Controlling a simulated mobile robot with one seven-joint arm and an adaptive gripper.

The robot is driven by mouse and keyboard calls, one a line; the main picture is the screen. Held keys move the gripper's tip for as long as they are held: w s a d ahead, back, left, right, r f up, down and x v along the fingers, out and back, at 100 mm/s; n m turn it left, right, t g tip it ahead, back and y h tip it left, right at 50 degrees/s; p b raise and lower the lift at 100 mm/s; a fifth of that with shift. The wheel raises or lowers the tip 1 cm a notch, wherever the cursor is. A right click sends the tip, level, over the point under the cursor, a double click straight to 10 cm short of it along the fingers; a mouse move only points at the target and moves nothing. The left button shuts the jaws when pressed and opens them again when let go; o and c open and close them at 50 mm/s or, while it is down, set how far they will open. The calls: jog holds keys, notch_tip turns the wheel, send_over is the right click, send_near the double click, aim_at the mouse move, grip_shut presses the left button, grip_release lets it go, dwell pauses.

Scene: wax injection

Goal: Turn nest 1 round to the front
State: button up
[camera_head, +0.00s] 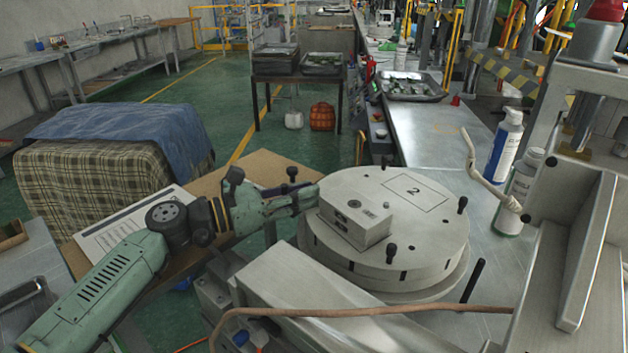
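A round pale metal turntable (355,264) sits on the machine bench. An outlined square marked "2" (415,190) lies on its upper right part. No "1" marking shows; the block covers part of the top. Whether the fingers touch the peg or are open is unclear.
A machine frame (570,250) rises at the right. A brown cable (370,310) crosses in front. A brown board (255,168) lies behind my gripper.

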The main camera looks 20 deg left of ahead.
jog(key=shift+p+x, duration=0.3)
jog(key=shift+x, duration=1)
jog(key=shift+c, duration=0.3)
grip_shut()
